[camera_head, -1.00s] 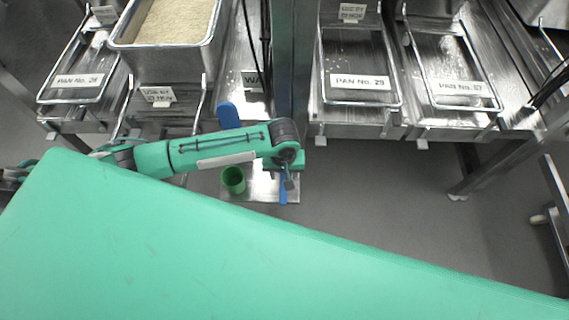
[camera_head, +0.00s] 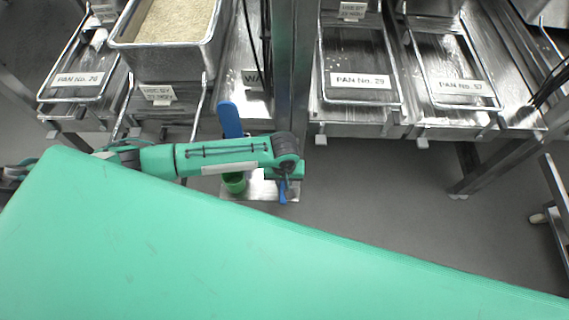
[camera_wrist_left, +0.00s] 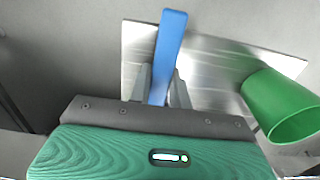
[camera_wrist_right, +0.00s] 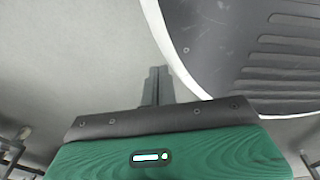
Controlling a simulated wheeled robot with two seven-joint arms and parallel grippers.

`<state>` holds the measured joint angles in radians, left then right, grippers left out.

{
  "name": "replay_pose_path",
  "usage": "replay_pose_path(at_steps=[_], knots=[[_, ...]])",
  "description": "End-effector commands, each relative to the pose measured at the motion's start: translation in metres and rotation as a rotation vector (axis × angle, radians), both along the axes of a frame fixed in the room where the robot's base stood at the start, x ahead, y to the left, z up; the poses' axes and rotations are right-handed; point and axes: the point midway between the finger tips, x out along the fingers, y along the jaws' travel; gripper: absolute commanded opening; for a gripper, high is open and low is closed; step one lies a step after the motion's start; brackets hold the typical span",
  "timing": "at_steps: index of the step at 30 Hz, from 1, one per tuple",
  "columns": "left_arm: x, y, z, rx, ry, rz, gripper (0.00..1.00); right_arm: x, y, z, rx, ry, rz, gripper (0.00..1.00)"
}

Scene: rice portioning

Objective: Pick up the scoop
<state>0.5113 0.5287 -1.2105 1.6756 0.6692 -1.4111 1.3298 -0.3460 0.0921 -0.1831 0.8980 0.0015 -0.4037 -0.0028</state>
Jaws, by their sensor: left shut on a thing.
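My left gripper (camera_head: 284,179) is low over a small metal shelf (camera_head: 261,190), mostly hidden by its own wrist in the head view. In the left wrist view its fingers (camera_wrist_left: 159,88) are shut on a flat blue handle (camera_wrist_left: 168,45), which I take to be the scoop's. The handle's lower end (camera_head: 283,193) also shows in the head view; the scoop's bowl is not clearly visible. My right gripper (camera_wrist_right: 156,86) shows only in its wrist view, fingers together and nothing seen between them.
A green cup (camera_wrist_left: 281,104) stands on the shelf close to the left gripper. Another blue piece (camera_head: 230,118) rises behind my left forearm. A rice-filled pan (camera_head: 174,22) is at the upper left, with labelled pans (camera_head: 360,81) on the right. Grey floor lies open at centre right.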

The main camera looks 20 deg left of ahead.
Motion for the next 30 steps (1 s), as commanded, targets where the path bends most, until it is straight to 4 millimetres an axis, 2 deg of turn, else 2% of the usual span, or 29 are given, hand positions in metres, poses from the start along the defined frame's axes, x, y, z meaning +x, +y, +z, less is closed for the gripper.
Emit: replay_pose_path(at_steps=[8, 14, 17, 24, 30], knots=[[0.000, 0.000, 0.006, -0.001, 0.000, 0.000, 0.00, 0.001, 0.005, 0.001, 0.006, -0.003, -0.002, 0.00], [0.000, 0.000, 0.030, -0.003, -0.002, -0.001, 0.00, 0.005, 0.006, 0.003, 0.007, -0.010, -0.002, 0.00], [0.001, -0.001, 0.054, -0.003, -0.003, -0.001, 0.00, 0.004, 0.005, 0.003, 0.006, -0.009, -0.002, 0.00], [0.001, -0.001, 0.125, -0.004, -0.004, -0.001, 0.00, -0.005, 0.001, 0.003, 0.001, 0.003, 0.000, 0.00], [0.001, -0.001, 0.171, -0.003, -0.002, -0.001, 0.00, -0.012, -0.004, 0.002, -0.003, 0.008, 0.002, 0.00]])
